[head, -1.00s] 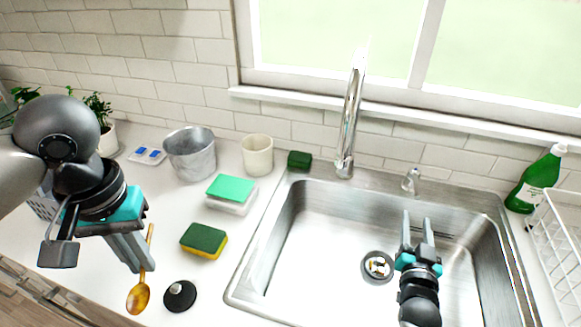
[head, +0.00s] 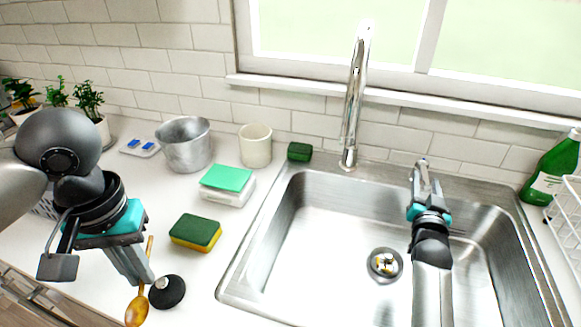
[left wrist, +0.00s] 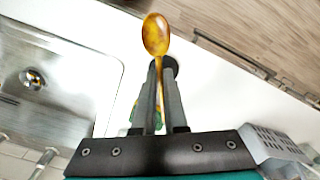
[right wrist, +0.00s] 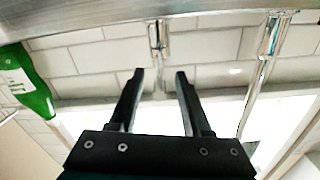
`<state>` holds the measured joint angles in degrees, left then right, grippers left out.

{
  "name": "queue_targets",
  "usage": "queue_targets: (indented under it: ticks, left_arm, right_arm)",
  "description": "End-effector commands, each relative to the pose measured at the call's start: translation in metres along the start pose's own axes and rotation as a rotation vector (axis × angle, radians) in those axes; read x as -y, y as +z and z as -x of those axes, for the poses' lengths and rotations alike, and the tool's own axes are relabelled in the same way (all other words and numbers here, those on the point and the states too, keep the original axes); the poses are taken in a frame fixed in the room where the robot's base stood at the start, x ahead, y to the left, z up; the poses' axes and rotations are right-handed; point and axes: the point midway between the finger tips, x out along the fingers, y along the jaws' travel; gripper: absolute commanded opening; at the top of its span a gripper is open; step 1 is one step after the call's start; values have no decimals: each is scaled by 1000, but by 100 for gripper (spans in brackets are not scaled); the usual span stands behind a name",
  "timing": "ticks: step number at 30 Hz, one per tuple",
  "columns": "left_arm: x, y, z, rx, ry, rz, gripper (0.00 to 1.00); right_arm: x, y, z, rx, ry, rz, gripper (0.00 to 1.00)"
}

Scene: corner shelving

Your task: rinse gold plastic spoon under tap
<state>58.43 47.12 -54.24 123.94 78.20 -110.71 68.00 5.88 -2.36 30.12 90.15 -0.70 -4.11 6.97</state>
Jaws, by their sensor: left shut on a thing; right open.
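The gold spoon (head: 137,308) is in my left gripper (head: 143,280), at the left counter beside the sink. In the left wrist view the spoon (left wrist: 156,36) lies between the shut fingers (left wrist: 160,90), its bowl past the tips. My right gripper (head: 424,172) is open at the back of the sink, by the small tap lever (right wrist: 158,36), which shows ahead of the open fingers (right wrist: 160,78) in the right wrist view. I cannot tell if they touch it. The tall chrome tap (head: 353,110) stands behind the sink (head: 320,240); no water shows.
A black round stopper (head: 167,291) lies close to the spoon. A green and yellow sponge (head: 195,232), stacked sponges (head: 227,184), a metal bucket (head: 184,145) and a cream cup (head: 255,146) stand on the counter. A green bottle (head: 553,172) and white rack (head: 567,215) are at right.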

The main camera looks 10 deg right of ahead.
Motion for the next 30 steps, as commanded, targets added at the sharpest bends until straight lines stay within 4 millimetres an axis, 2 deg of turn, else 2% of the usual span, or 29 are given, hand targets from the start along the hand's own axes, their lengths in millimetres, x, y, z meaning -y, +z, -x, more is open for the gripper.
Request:
queue_targets:
  ticks: [6,15,27,30]
  left_arm:
    - [0,0,-8,0,0,0,0]
    - [0,0,-8,0,0,0,0]
    - [0,0,-8,0,0,0,0]
    - [0,0,-8,0,0,0,0]
  right_arm:
    - [0,-1,-11,-2,0,1,48]
    - [0,-1,-12,-1,0,1,47]
    - [0,-1,-12,-1,0,1,2]
    - [0,-1,-12,-1,0,1,0]
